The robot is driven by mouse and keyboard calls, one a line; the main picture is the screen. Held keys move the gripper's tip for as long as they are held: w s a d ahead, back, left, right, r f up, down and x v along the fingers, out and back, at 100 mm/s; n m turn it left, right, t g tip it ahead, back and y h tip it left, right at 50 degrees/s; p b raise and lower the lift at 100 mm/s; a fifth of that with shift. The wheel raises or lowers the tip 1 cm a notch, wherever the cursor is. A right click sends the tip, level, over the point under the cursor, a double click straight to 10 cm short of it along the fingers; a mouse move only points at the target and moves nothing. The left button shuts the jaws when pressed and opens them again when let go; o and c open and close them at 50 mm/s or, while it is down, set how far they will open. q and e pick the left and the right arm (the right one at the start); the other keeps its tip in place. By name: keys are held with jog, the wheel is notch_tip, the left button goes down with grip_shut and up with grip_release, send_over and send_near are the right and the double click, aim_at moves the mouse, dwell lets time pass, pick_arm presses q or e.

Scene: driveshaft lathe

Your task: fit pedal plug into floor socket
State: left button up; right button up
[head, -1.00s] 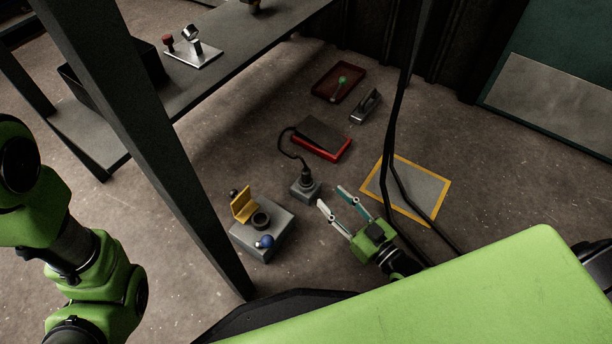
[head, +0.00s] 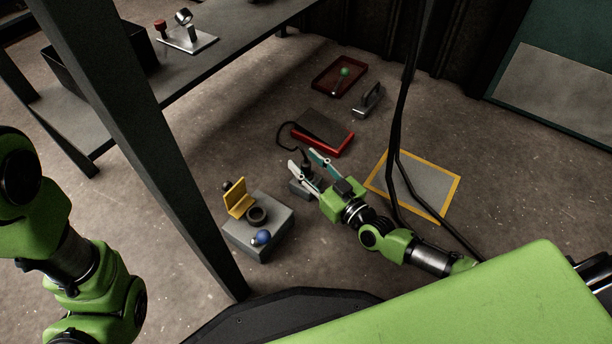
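The black pedal plug (head: 306,170) stands upright on a small grey block (head: 297,188), partly hidden by my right gripper. A dark cable runs from it to the red foot pedal (head: 322,132) with a dark top. My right gripper (head: 302,160) is open, its two fingers on either side of the plug; I cannot tell whether they touch it. The floor socket is a grey box (head: 249,238) with a dark round opening (head: 257,215) and a raised yellow lid (head: 239,199), left of and nearer than the plug. My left arm shows at the left edge, its gripper out of view.
A red tray (head: 340,78) and a metal piece (head: 369,99) lie farther back. A yellow-edged mat (head: 447,200) and hanging dark cables (head: 402,120) are at the right. A dark post (head: 168,170) stands left of the socket.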

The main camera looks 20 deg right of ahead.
grip_shut()
jog(key=shift+r, duration=0.1)
